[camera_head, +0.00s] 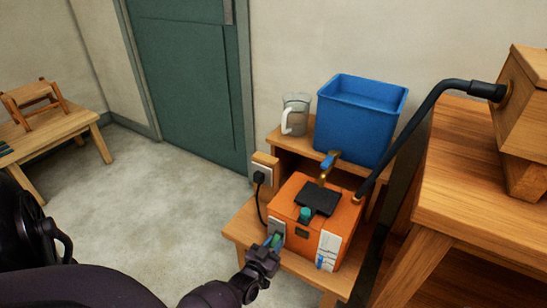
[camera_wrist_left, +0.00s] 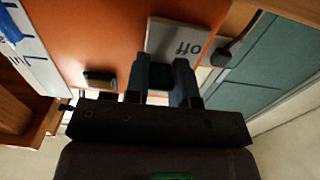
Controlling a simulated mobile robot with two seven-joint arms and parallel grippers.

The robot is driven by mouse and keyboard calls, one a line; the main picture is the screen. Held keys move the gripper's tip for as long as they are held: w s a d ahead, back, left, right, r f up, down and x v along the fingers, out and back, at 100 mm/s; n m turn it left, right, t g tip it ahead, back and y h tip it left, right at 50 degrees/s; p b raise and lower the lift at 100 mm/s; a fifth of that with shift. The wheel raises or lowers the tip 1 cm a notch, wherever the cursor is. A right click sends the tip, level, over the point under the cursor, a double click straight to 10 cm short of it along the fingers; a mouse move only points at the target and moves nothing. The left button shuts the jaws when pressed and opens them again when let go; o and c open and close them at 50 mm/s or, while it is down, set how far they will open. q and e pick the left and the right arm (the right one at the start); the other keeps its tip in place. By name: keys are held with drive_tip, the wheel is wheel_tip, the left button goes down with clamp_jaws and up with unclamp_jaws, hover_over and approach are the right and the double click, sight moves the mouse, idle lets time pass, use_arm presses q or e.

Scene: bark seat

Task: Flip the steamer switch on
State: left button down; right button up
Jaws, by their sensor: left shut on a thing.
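The steamer (camera_head: 345,221) is an orange box on a low wooden stand, with a black lid panel, a green knob and a white scale on its front. Its switch (camera_head: 275,240) is a small green lever on a grey plate at the front left corner. In the left wrist view the plate (camera_wrist_left: 172,36) carries the word "off", upside down. My left gripper (camera_head: 270,246) is at this plate, its fingers shut on the dark green switch lever (camera_wrist_left: 160,76). The fingers hide part of the lever, so I cannot tell which way it is set. My right gripper is not in view.
A black hose (camera_head: 407,122) runs from the steamer to a wooden box (camera_head: 527,95) at the right. A blue tank (camera_head: 360,120) and a clear jug (camera_head: 294,114) stand behind.

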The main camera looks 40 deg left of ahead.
sight(276, 238)
use_arm(q)
drive_tip(key=shift+w+r+g+p, duration=0.2)
drive_tip(key=shift+r+g+p, duration=0.2)
drive_tip(key=shift+r+p, duration=0.5)
drive_tip(key=shift+r+g+h+p, duration=0.35)
drive_tip(key=shift+g+p, duration=0.25)
drive_tip(key=shift+p, duration=0.65)
drive_tip(key=g+p, duration=0.2)
drive_tip(key=r+g+h+p, duration=0.1)
drive_tip(key=g+p, duration=0.1)
drive_tip(key=p, duration=0.1)
drive_tip(key=shift+p, duration=0.3)
drive_tip(key=g+h+p, duration=0.1)
drive_tip(key=g+p, duration=0.1)
drive_tip(key=g, duration=0.1)
drive_tip(key=shift+s+r+g, duration=0.1)
drive_tip(key=shift+s+g, duration=0.05)
drive_tip(key=shift+g, duration=0.75)
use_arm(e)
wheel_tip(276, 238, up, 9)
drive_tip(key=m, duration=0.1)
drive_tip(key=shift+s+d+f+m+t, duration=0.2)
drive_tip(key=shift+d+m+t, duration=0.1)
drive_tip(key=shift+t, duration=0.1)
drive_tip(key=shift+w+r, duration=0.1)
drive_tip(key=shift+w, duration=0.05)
use_arm(q)
drive_tip(key=c, duration=1)
unclamp_jaws()
drive_tip(key=shift+o, duration=0.2)
